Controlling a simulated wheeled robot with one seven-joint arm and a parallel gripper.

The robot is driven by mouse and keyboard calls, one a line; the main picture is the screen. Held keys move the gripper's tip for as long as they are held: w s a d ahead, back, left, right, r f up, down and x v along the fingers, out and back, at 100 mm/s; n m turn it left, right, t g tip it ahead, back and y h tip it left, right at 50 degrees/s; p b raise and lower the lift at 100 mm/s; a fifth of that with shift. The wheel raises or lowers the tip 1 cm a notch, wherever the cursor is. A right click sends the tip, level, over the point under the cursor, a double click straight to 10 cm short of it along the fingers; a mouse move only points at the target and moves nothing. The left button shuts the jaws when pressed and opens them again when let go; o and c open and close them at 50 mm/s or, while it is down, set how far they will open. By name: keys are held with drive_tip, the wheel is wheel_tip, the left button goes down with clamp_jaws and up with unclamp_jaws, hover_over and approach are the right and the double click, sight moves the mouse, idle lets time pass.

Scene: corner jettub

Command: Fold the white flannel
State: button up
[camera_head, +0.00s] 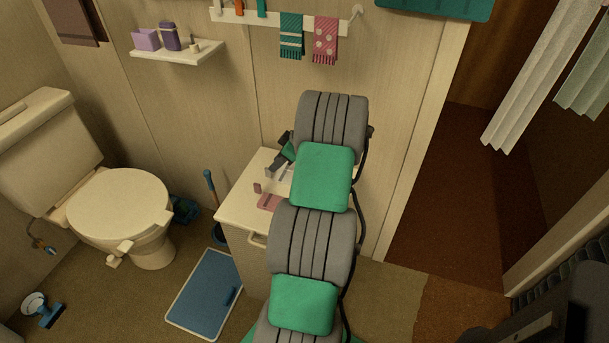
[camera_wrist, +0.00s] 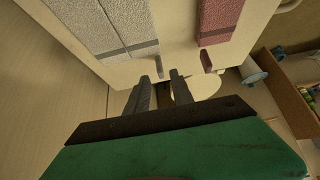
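The white flannel (camera_wrist: 85,24) lies flat at the upper left of the wrist view, on a pale cabinet top. It is pale grey-white with a darker band near its near end and a line running along its length. Its far part is cut off by the frame. My gripper (camera_wrist: 166,74) is just beyond the cabinet's edge in the picture, to the right of the flannel's near end and apart from it. Its fingers are parted with nothing between them. In the head view my gripper (camera_head: 277,167) is over the cabinet top, and my arm hides much of that surface.
A pink flannel (camera_wrist: 222,18) lies on the cabinet top (camera_head: 240,205), with a small pink object (camera_wrist: 207,62) near it. A toilet (camera_head: 120,205) stands left. A blue mat or scale (camera_head: 206,290) lies on the floor. A shelf (camera_head: 178,53) and towel rail (camera_head: 268,18) are on the wall.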

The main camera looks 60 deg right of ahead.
sight(269, 177)
drive_tip(key=shift+b+x, duration=1.4)
drive_tip(key=shift+x, duration=2.1)
clamp_jaws()
drive_tip(key=shift+r, duration=0.1)
drive_tip(key=shift+r+p, duration=0.5)
drive_tip(key=shift+r, duration=0.4)
